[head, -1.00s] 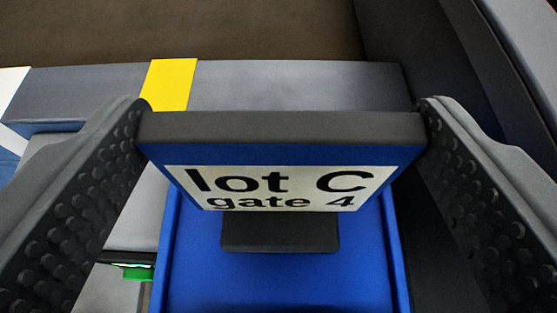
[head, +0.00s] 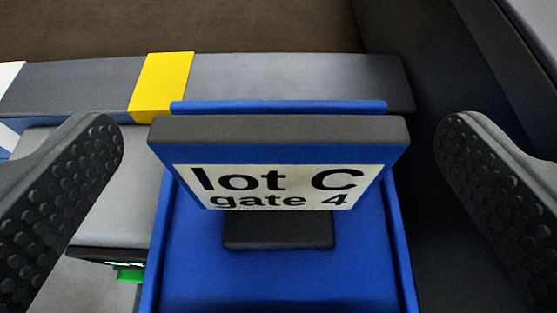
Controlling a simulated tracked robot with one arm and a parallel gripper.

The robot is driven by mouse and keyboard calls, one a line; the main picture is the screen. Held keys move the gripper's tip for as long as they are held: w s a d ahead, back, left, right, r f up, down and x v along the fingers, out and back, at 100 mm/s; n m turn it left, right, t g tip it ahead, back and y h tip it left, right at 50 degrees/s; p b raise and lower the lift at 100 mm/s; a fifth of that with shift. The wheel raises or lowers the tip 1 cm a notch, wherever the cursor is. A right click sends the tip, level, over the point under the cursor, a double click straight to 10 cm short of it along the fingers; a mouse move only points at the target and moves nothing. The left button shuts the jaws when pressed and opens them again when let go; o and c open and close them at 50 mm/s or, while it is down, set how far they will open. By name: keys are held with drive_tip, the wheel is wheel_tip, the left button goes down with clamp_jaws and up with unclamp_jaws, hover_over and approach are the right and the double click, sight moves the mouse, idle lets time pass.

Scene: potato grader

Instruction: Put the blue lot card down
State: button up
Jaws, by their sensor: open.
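The blue lot card (head: 275,187) stands upright in the middle of the head view. It has a dark grey top edge and a white label reading "lot C gate 4". Its dark foot (head: 278,231) rests on or just over the floor of a blue tray (head: 270,285); I cannot see clear contact. My gripper (head: 284,140) is open, with one studded finger on each side of the card. A gap shows between each finger and the card, so neither finger touches it.
A grey ledge (head: 290,80) with a yellow block (head: 161,87) runs behind the tray. A dark wall rises close on the right. A small green piece (head: 129,275) shows at the lower left beside the tray. Brown floor lies beyond the ledge.

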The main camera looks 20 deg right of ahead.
drive_tip(key=v, duration=1.1)
drive_tip(key=w+r+n+t+y, duration=0.1)
drive_tip(key=w+r+y, duration=0.15)
drive_tip(key=r, duration=0.75)
drive_tip(key=w+d+r+t+y, duration=0.1)
drive_tip(key=w+r+y, duration=0.15)
drive_tip(key=r, duration=0.65)
drive_tip(key=w+r+n+t+y, duration=0.1)
drive_tip(key=w+r+y, duration=0.15)
drive_tip(key=r, duration=0.75)
drive_tip(key=s+d+r+n+y, duration=0.1)
drive_tip(key=s+d+r, duration=0.15)
drive_tip(key=r, duration=0.25)
drive_tip(key=s+d+r+n+y, duration=0.1)
drive_tip(key=s+d+r, duration=0.15)
drive_tip(key=r, duration=0.25)
drive_tip(key=s+d+r+h, duration=0.2)
drive_tip(key=s+d+r, duration=0.2)
drive_tip(key=d, duration=0.5)
drive_tip(key=s+d+r+h, duration=0.3)
drive_tip(key=s+d+r, duration=0.2)
drive_tip(key=s+d, duration=0.3)
drive_tip(key=shift+s+d+r, duration=0.25)
drive_tip(key=shift+d, duration=0.1)
